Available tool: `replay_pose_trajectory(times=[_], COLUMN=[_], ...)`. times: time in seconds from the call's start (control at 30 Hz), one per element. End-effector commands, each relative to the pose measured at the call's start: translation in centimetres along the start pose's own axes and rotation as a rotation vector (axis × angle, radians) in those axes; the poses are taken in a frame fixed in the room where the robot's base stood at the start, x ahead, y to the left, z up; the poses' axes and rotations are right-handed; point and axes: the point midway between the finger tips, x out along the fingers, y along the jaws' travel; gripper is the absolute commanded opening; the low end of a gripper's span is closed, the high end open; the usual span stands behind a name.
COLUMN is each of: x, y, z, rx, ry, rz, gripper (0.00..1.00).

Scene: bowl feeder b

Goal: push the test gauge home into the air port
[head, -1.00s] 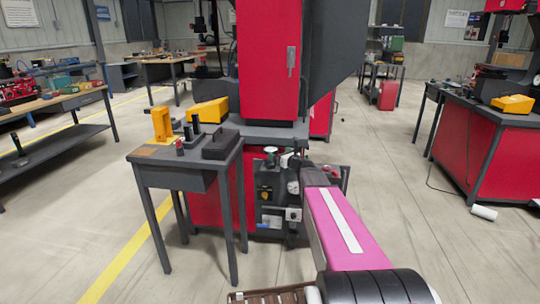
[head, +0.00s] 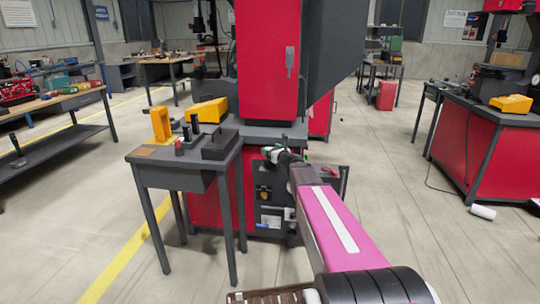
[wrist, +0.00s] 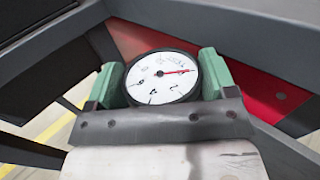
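The test gauge (wrist: 162,78) has a round white dial with a black rim and a red needle. In the wrist view it sits between the two green fingers of my gripper (wrist: 163,82), which touch or nearly touch it on both sides. My gripper (head: 272,154) is small in the head view, in front of the red machine, just above the dark control panel (head: 266,195). The gauge's stem is hidden behind its dial. I cannot make out the air port in either view.
The red machine cabinet (head: 265,60) stands behind my gripper. A dark side table (head: 165,157) at left holds a yellow block (head: 161,124), black posts and a dark box (head: 220,143). Grey frame bars (wrist: 275,28) run close behind the gauge.

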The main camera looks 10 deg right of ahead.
Motion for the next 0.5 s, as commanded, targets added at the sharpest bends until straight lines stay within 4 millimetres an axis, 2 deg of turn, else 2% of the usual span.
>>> replay_pose_trajectory(times=[0.33, 0.5], x=[0.0, 0.0], y=[0.0, 0.0], z=[0.2, 1.4], rx=[0.0, -0.001], ry=[-0.001, -0.003], rz=[0.0, 0.001], gripper=[0.49, 0.49])
